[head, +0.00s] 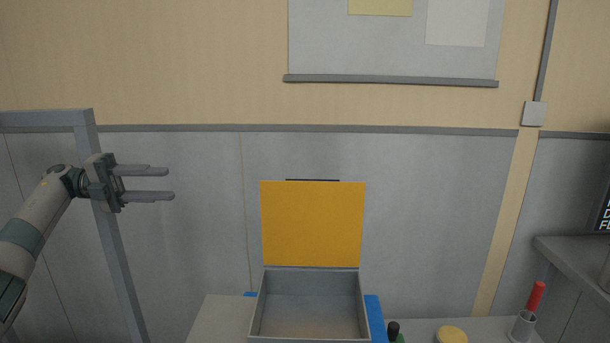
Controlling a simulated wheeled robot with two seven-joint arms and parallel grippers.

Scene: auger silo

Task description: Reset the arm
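My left gripper (171,183) is raised at the left of the head view, its two fingers pointing right. The fingers are apart with nothing between them. It is well to the left of and above a grey box (257,307) with a raised yellow lid (313,224). The box looks empty inside. My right gripper is not in the head view.
The box stands on a light table (217,318) with blue (374,318) beside it. A dark-capped green item (394,332), a yellow round thing (452,335) and a grey cup with a red-handled item (536,296) are at right. A grey frame (112,235) stands behind my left arm.

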